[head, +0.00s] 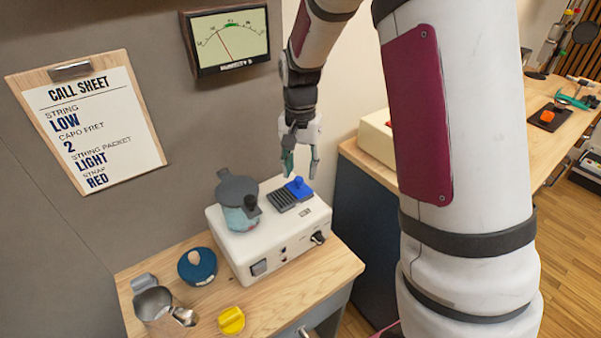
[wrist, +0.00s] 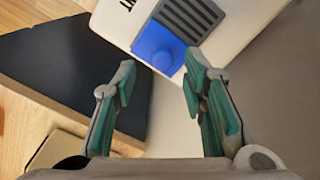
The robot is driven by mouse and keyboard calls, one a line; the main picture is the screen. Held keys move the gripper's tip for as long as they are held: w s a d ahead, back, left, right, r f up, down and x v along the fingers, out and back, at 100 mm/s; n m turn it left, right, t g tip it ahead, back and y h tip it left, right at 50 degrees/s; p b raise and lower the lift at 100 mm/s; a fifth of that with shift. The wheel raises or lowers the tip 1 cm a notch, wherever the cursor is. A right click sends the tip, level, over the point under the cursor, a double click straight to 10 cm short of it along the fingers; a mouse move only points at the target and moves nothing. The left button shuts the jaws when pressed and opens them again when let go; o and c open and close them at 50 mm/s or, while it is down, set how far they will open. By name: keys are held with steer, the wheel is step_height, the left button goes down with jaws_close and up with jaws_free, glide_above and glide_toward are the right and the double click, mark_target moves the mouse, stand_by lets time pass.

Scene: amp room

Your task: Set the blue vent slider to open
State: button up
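The blue vent slider (head: 298,187) is a flat blue plate with a round knob on top of a white box (head: 232,257). It sits at the right end of a dark slatted vent (head: 283,201), and the slats beside it are uncovered. My gripper (head: 301,172) hangs above the slider, fingers pointing down, apart from it. In the wrist view the slider (wrist: 158,46) shows ahead of and between the two open green-padded fingertips (wrist: 160,82), with nothing held. The vent slats (wrist: 188,18) show next to it. Any open or shut marking is too small to read.
A teal pot (head: 239,213) with a dark lid stands on the box, left of the vent. A metal pitcher (head: 155,306), a blue round object (head: 197,266) and a yellow knob-like piece (head: 231,320) are on the wooden top. A humidity meter (head: 230,40) hangs on the wall behind.

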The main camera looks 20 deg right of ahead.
mark_target(301, 177)
step_height(301, 177, up, 10)
steer(key=shift+f, duration=0.15)
stand_by(0.6)
steer(key=s+a+r+n+t, duration=0.2)
steer(key=s+a+r+n, duration=0.15)
steer(key=s+r, duration=0.65)
steer(key=s+f+n+t, duration=0.1)
steer(key=s+n, duration=0.1)
steer(key=s, duration=0.5)
steer(key=s+a+n+t, duration=0.1)
steer(key=s+n+t, duration=0.1)
steer(key=s, duration=0.6)
steer(key=shift+s+a+f+n, duration=0.2)
steer(key=shift+f+n, duration=0.2)
steer(key=shift+n, duration=0.15)
stand_by(0.5)
